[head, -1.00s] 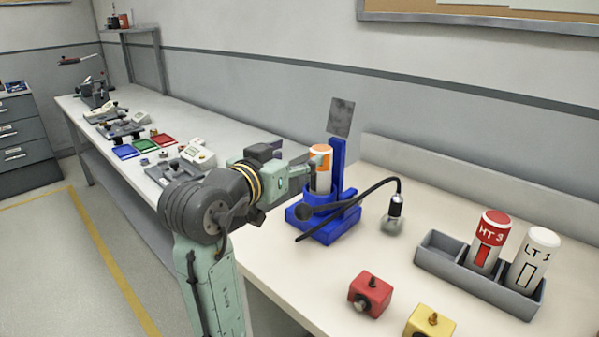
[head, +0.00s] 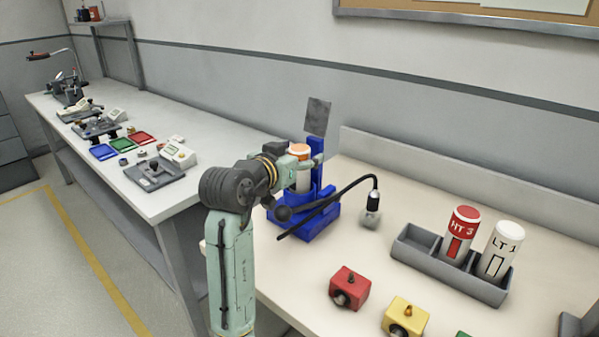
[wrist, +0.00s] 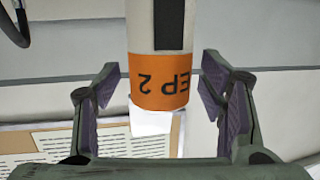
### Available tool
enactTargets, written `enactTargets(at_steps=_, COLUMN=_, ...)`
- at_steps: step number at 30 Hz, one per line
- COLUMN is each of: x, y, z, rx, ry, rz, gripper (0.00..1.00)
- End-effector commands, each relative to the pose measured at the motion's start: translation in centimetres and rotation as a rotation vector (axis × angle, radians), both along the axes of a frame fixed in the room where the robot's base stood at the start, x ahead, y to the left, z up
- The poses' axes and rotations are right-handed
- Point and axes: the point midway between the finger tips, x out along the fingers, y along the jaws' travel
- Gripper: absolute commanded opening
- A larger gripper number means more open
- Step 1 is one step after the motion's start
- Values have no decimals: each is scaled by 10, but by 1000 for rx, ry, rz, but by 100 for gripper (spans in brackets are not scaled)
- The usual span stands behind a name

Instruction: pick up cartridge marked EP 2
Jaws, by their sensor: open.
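The EP 2 cartridge (head: 303,179) is white with an orange band and stands upright in a blue holder (head: 318,227) on the near bench. In the wrist view the cartridge's orange band (wrist: 165,82) carries the upside-down marking "EP 2". My gripper (wrist: 165,95) is open, with one finger on each side of the band and gaps showing on both sides. In the head view my gripper (head: 305,160) is at the upper part of the cartridge and partly hides it.
A grey rack (head: 425,265) holds the HT 3 cartridge (head: 460,235) and LT 1 cartridge (head: 499,250); its left slot is empty. A black gooseneck lamp (head: 373,200) arches beside the holder. A red block (head: 350,287) and yellow block (head: 405,317) sit in front.

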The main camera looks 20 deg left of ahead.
Motion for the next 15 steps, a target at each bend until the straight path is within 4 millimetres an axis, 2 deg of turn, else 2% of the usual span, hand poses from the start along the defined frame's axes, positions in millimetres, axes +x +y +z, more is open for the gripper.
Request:
enactTargets(at_steps=7, x=2, y=0, z=-1, rx=0, ry=0, rz=1, gripper=64)
enactTargets(at_steps=15, x=2, y=0, z=-1, rx=0, ry=0, rz=0, gripper=47)
